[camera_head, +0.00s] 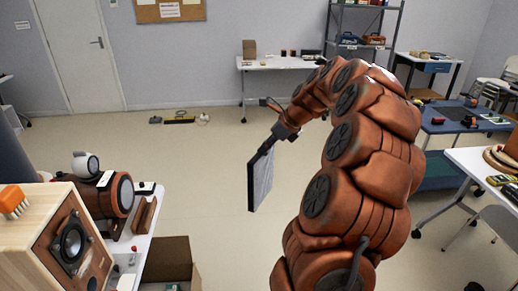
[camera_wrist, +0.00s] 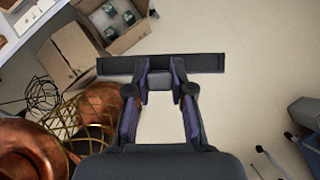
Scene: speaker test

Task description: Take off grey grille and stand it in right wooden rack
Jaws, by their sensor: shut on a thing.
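My gripper (camera_head: 272,143) is shut on the grey grille (camera_head: 262,180) and holds it in the air over open floor, well right of the white table. The grille is a flat panel with a dark frame, hanging roughly upright in the head view. In the wrist view it shows edge-on as a dark bar (camera_wrist: 207,63) across the fingertips (camera_wrist: 160,80). The wooden speaker (camera_head: 40,235) stands at the lower left with its round driver (camera_head: 70,243) bare. A small brown wooden piece (camera_head: 145,214) on the table may be a rack; I cannot tell which one.
The white table (camera_head: 148,243) also bears a dark round-fronted device (camera_head: 122,194). An open cardboard box (camera_head: 172,262) is beside it; the wrist view shows a cardboard box (camera_wrist: 73,55) and a gold wire basket (camera_wrist: 92,115). A blue workbench (camera_head: 450,125) is at right. Mid-floor is clear.

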